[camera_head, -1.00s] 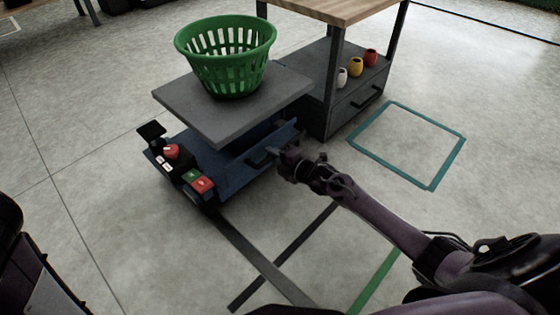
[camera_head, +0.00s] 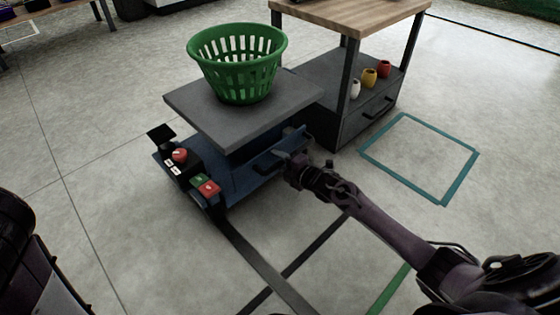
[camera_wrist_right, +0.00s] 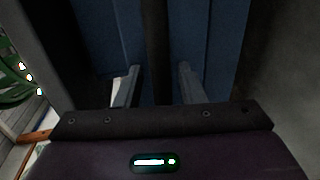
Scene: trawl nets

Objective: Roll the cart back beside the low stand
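The blue cart (camera_head: 250,187) has a grey top (camera_head: 205,112) carrying a green slatted basket (camera_head: 238,62). It stands close to the left of a wood-topped stand (camera_head: 345,12) with a grey lower shelf and drawer. My right gripper (camera_head: 290,160) is at the cart's near side, at its handle. In the right wrist view, its two fingers (camera_wrist_right: 160,85) are apart, on either side of a dark bar (camera_wrist_right: 158,45) in front of the blue panel (camera_wrist_right: 205,45). A gap shows between bar and right finger. My left gripper is out of view.
White, yellow and red cups (camera_head: 369,78) stand on the stand's shelf. A teal square outline (camera_head: 460,178) marks clear floor to the right. Dark strips (camera_head: 262,262) and a green strip (camera_head: 390,292) lie on the near floor. A control panel (camera_head: 182,165) sits on the cart's left end.

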